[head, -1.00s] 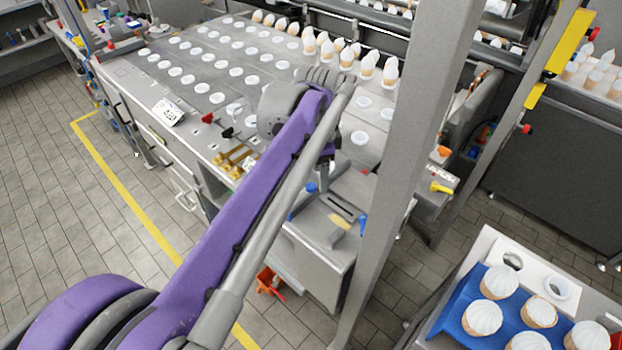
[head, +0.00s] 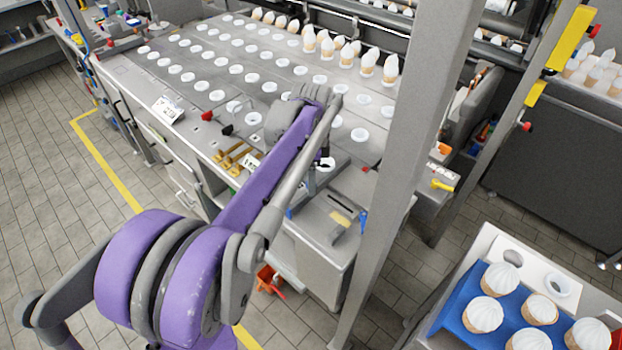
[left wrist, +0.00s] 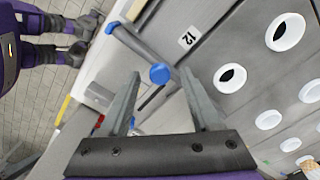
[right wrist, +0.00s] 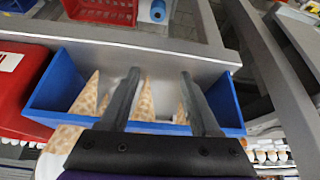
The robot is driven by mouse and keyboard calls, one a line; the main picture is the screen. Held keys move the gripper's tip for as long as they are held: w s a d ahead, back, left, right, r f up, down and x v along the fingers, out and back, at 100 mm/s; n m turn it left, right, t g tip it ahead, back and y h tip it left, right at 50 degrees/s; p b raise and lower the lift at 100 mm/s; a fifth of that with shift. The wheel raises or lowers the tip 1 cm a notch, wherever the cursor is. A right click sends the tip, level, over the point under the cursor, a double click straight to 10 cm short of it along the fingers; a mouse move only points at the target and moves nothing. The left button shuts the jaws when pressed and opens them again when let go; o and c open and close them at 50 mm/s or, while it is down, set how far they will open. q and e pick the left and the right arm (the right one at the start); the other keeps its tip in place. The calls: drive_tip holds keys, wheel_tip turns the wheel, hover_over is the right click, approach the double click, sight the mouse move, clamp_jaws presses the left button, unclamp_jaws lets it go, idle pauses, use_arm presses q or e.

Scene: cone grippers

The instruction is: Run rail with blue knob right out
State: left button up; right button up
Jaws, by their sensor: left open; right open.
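The blue knob (left wrist: 160,74) shows in the left wrist view on the end of a grey rail (left wrist: 140,48). My left gripper (left wrist: 160,82) is open, and the knob appears between its two fingertips; I cannot tell how far beyond them it lies. In the head view my left arm (head: 265,190) reaches over the machine's near corner and hides the knob and most of the gripper. My right gripper (right wrist: 160,78) is open above a blue bin (right wrist: 75,72) of wafer cones (right wrist: 145,102). Nothing is seen gripped in it.
The grey machine deck (head: 205,85) has rows of white-rimmed holes, several filled with iced cones (head: 367,64). A grey post (head: 400,150) stands right of my left arm. A blue tray of iced cones (head: 455,318) is at lower right. The tiled floor at left is clear.

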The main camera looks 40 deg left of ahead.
use_arm(q)
drive_tip(key=shift+f, duration=0.3)
clamp_jaws()
idle(1.3)
